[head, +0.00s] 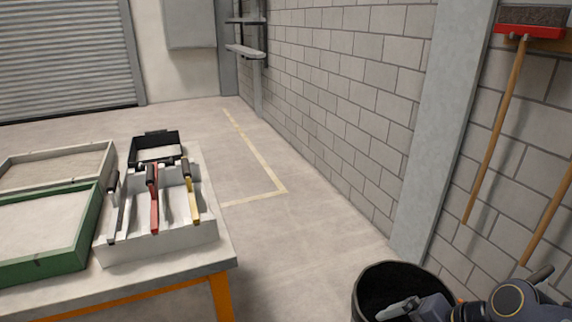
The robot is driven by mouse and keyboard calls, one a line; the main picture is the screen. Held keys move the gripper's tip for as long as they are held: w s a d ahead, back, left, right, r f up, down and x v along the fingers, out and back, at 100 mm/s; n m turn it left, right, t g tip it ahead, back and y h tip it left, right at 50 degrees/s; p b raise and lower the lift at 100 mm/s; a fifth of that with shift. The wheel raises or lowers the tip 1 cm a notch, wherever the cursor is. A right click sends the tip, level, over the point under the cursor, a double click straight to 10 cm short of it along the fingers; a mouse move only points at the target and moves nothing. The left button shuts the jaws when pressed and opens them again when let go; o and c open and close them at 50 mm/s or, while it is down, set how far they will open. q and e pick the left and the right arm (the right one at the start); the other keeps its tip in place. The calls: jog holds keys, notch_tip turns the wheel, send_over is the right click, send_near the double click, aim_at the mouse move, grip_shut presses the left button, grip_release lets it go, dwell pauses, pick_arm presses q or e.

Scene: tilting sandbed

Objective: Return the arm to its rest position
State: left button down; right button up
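One of my arms comes in at the bottom right, low, with its gripper (402,308) over the near rim of a black bin (371,281). The gripper's fingers look grey and lie close to the bin's opening. I cannot tell whether they are apart or together, and I see nothing clearly held. This arm enters from the right, so it is my right one. My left arm and gripper are out of view.
A table (190,266) with orange legs stands at the left. It bears a white rack (165,243) of tools, a green-framed sand tray (92,232), a pale-framed tray (108,168) and a black tray (174,137). Brooms (499,114) hang on the right wall. The middle floor is clear.

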jog(key=s+n+t+h+b, duration=0.1)
jog(key=s+n+t+h, duration=0.1)
jog(key=s+n, duration=0.7)
notch_tip(320, 180, down, 22)
jog(key=m+b, duration=0.1)
jog(key=b, duration=2)
notch_tip(320, 180, up, 36)
jog(key=p, duration=3.5)
jog(key=shift+w+a+r+p, duration=0.2)
jog(key=shift+w+a+p, duration=0.1)
jog(key=shift+a, duration=0.1)
